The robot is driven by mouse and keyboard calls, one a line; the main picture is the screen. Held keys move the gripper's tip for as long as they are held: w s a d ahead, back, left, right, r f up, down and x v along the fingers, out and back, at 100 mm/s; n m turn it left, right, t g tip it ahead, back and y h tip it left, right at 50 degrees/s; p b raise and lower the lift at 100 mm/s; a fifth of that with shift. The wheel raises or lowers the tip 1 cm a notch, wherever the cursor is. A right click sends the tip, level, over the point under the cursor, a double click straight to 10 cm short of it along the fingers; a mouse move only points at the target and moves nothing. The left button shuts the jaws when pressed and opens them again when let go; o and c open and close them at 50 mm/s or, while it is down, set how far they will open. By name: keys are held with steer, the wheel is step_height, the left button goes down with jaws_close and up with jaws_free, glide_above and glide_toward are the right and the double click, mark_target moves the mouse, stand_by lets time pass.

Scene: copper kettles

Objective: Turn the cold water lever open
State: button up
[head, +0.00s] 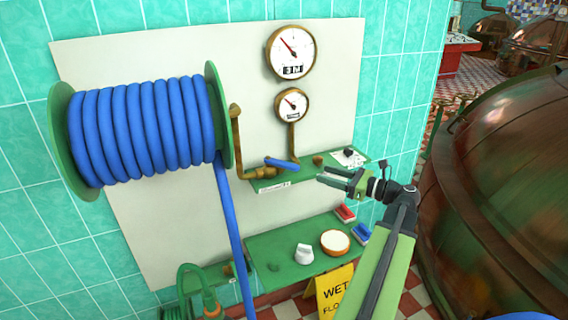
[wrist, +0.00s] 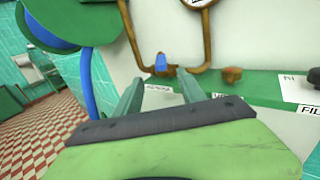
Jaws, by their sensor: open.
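A blue lever (head: 282,163) sits on the copper pipework (head: 262,173) in front of the white wall panel, just above a narrow green shelf (head: 312,173). In the wrist view the lever (wrist: 160,63) shows end-on, beyond and between the fingertips. My gripper (head: 336,180) is to the right of the lever in the head view, apart from it. In the wrist view my gripper's two fingers (wrist: 158,84) are spread with nothing between them. A label under the lever is too small to read, so I cannot tell if it says cold water.
A hose reel (head: 140,130) with blue hose hangs at the left. Two gauges (head: 291,53) are above the lever. A brown knob (head: 318,160) is on the shelf. A lower green shelf (head: 275,250) holds small items. A large copper kettle (head: 500,200) stands at the right.

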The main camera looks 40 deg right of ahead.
mark_target(280, 162)
steer(key=x, duration=1.7)
steer(key=shift+w+a+r, duration=0.15)
steer(key=shift+w, duration=0.15)
jaws_close()
steer(key=shift+a, duration=0.15)
stand_by(0.4)
